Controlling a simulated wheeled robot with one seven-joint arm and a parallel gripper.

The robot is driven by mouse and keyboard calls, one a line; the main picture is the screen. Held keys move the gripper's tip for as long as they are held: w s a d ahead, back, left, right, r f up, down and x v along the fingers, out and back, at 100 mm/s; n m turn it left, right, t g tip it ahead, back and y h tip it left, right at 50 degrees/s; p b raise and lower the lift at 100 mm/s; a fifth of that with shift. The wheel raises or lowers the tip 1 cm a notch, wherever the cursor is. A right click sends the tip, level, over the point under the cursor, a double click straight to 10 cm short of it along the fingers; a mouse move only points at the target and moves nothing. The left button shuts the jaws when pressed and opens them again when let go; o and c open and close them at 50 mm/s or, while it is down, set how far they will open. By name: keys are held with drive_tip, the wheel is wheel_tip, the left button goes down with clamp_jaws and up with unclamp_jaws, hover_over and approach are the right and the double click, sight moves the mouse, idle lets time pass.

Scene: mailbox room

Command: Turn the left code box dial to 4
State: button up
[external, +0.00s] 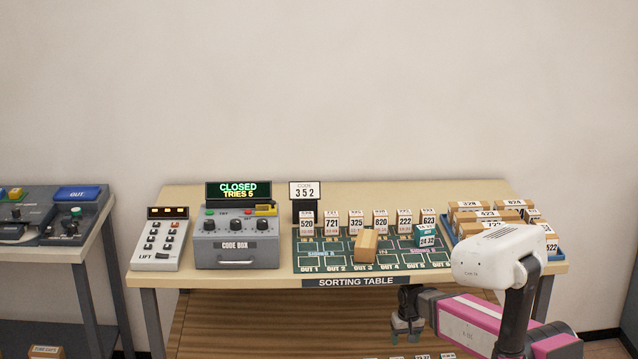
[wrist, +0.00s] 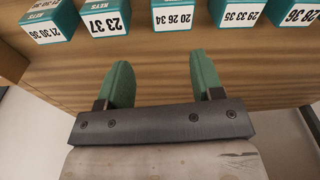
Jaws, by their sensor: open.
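The grey code box (external: 237,240) stands on the left part of the sorting table. Its screen (external: 239,190) reads CLOSED, TRIES 5.
A lift panel (external: 162,240) stands left of the code box. A crate of parcels is at right. Teal key boxes (wrist: 174,14) line a wooden shelf near my gripper.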

drive_tip(key=s+a+r, duration=0.1)
drive_tip(key=s+a, duration=0.2)
drive_tip(key=a, duration=2.7)
drive_tip(key=s+a+r, duration=0.3)
drive_tip(key=s+a, duration=0.2)
drive_tip(key=a, duration=0.5)
drive_tip(key=s+a+r+y, duration=0.1)
drive_tip(key=s+a+r, duration=0.25)
drive_tip(key=a, duration=0.55)
drive_tip(key=s+a+r, duration=0.3)
drive_tip(key=s+a, duration=0.2)
drive_tip(key=a, duration=0.5)
drive_tip(key=a+r, duration=0.7)
drive_tip(key=r, duration=0.6)
wheel_tip(320, 180, up, 28)
drive_tip(key=m+g+h, duration=0.1)
hover_over(204, 223)
wheel_tip(204, 223, down, 10)
drive_tip(key=shift+f, duration=0.2)
